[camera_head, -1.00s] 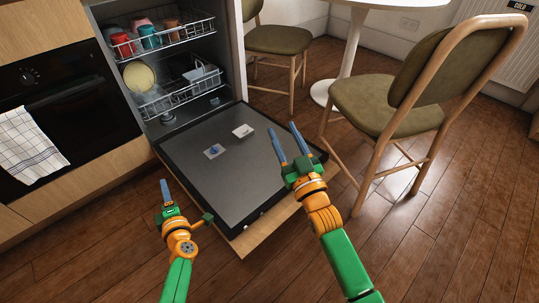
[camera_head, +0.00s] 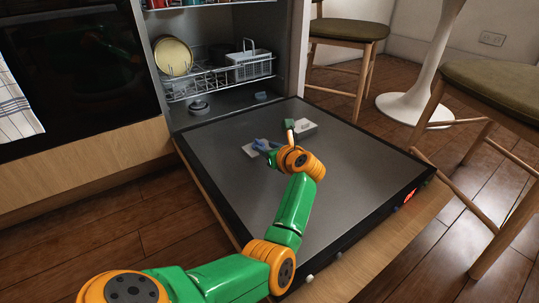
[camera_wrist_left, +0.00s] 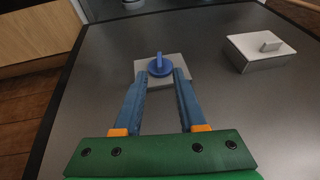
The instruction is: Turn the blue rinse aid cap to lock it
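The blue rinse aid cap (camera_wrist_left: 160,67) is round with a raised grip ridge. It sits on a light grey square plate (camera_wrist_left: 177,65) set in the open dishwasher door. The ridge points roughly away from my wrist. My left gripper (camera_wrist_left: 161,76) is open, its two blue fingers pointing at the cap, with the tips just at its near left and right sides. I cannot tell whether they touch it. In the head view my left gripper (camera_head: 262,146) is over the plate (camera_head: 250,149) and largely hides the cap. My right gripper is not in view.
The door's inner panel (camera_head: 340,185) lies open and flat. A white detergent box (camera_head: 306,127) sits right of the cap. The dishwasher racks (camera_head: 215,82) are behind, with a yellowish plate (camera_head: 173,57). A chair (camera_head: 500,90) stands close at right.

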